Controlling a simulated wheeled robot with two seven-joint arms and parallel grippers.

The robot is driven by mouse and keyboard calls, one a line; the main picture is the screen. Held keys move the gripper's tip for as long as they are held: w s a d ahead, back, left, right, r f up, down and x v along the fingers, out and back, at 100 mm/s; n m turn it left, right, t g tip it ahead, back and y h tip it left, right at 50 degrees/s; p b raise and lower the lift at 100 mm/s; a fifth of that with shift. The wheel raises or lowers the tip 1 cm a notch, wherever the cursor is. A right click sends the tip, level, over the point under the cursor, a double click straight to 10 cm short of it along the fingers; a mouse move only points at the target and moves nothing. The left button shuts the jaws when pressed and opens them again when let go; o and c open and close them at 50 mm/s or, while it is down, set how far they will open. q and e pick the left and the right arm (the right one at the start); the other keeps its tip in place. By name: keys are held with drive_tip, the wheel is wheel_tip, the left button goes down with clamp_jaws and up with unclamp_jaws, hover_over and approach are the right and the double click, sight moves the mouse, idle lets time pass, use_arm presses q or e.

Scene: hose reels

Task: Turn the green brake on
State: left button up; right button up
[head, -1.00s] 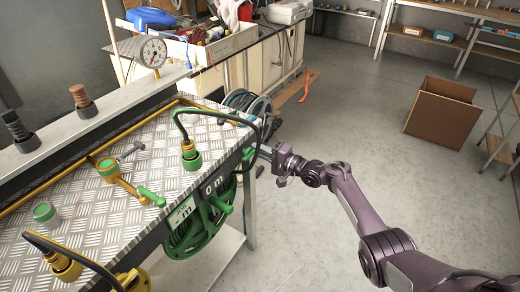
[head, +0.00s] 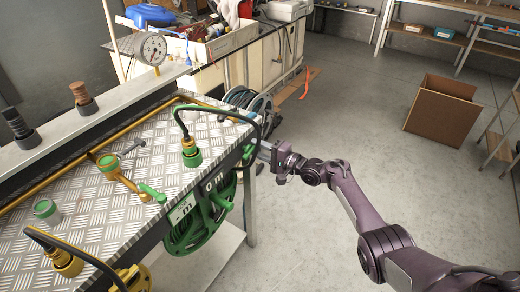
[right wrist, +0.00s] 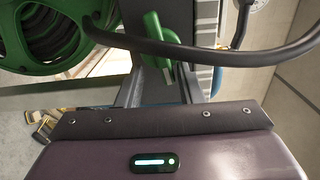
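The green hose reel (head: 205,222) hangs under the front edge of the metal-topped bench. In the right wrist view, part of the reel (right wrist: 42,30) fills the upper left. The green brake (right wrist: 157,45) is an upright green lever at the top middle of that view. In the head view, a small green part (head: 247,155) at the bench corner looks like the same lever. My right gripper (right wrist: 165,80) is open, with its fingers on either side of the lever's lower end; contact is unclear. It also shows in the head view (head: 262,150) at the bench corner. My left gripper is not in view.
A black hose (right wrist: 225,53) crosses close in front of the right gripper. The bench (head: 105,225) carries a brass pipe and green-and-yellow connectors (head: 191,152). A blue-grey hose reel (head: 257,103) stands beyond the bench. The floor on the right is clear up to a cardboard box (head: 440,112).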

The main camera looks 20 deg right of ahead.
drive_tip(key=shift+s+d, duration=0.2)
drive_tip(key=shift+d, duration=0.05)
drive_tip(key=p+v, duration=0.1)
drive_tip(key=v, duration=0.6)
drive_tip(key=shift+s, duration=0.15)
